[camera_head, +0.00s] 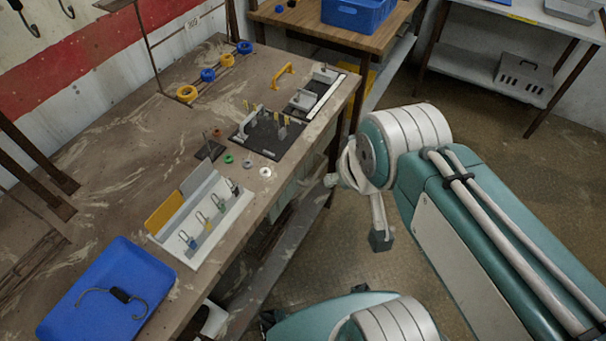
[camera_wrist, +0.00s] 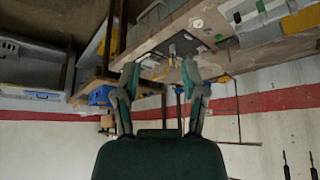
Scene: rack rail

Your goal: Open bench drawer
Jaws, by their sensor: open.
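The wooden bench (camera_head: 110,130) runs along the wall on the left in the head view. A pale panel (camera_head: 303,186) shows under its front edge, partly in shadow; I cannot tell whether it is the drawer front, and no handle is clear. My gripper (camera_head: 356,211) hangs in the air to the right of the bench's front edge, apart from it and partly hidden by my arm. In the wrist view, which looks upside down, my gripper (camera_wrist: 158,68) has its two fingers wide apart with nothing held between them. The bench lies beyond the fingertips there.
Another table (camera_head: 375,37) holds a blue bin (camera_head: 352,14).

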